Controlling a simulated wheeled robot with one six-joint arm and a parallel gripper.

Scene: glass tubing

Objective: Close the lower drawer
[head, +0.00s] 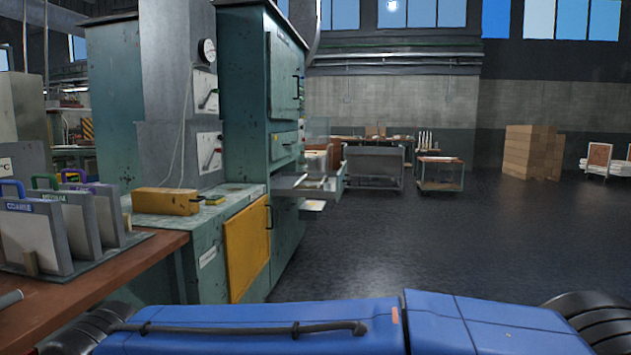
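A tall teal cabinet (245,100) stands left of centre in the head view. A grey drawer (290,183) sticks out of its right side, pulled open, with small yellowish items in it. Just below, a smaller pale edge (313,206) also juts from the cabinet. It looks like a lower drawer partly out, but it is too small to tell how far. My blue arm (250,325) lies across the bottom of the view, far from the drawers. My gripper is not in view.
A teal counter with a yellow door (247,250) stands in front of the cabinet. A wooden bench (100,280) with upright panels is at near left. Dark floor (430,240) to the right is open. Carts (441,173) and stacked boxes (533,152) stand farther back.

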